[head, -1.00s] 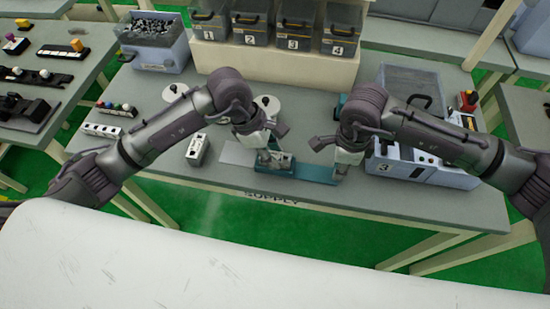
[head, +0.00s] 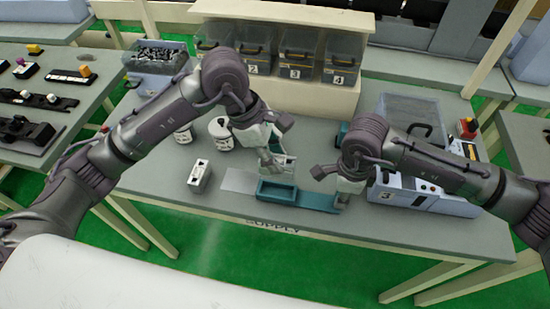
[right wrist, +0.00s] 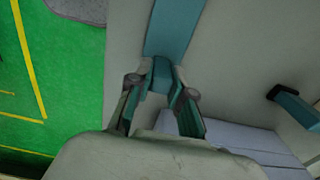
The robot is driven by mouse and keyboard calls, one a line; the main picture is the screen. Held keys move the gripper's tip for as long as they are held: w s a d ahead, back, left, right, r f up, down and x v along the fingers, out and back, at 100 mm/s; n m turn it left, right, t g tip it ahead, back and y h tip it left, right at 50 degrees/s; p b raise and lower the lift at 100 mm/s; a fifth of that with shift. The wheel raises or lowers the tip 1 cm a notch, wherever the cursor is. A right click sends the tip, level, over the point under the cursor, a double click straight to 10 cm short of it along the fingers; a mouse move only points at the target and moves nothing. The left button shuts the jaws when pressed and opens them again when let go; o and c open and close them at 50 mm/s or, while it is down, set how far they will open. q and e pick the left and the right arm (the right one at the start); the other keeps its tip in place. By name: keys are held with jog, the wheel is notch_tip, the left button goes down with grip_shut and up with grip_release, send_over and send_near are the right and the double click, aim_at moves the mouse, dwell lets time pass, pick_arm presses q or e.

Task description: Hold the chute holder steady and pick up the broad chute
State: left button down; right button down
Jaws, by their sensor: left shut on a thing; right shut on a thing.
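The teal chute holder (head: 277,190) lies along the front of the grey table, and its open pocket looks empty. My right gripper (head: 345,183) is shut on the holder's right end. In the right wrist view my right gripper (right wrist: 158,84) has its fingers on both sides of the teal holder (right wrist: 172,35). My left gripper (head: 268,158) is shut on the pale broad chute (head: 285,161) and holds it just above and behind the pocket. The left fingers partly cover the chute.
A small white block with holes (head: 199,176) and a white canister (head: 221,134) stand left of the holder. A blue-grey bin (head: 415,197) stands close on the right. Numbered bins (head: 297,62) sit on a shelf behind.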

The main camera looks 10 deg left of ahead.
jog(key=c, duration=1)
grip_release()
notch_tip(320, 180, up, 12)
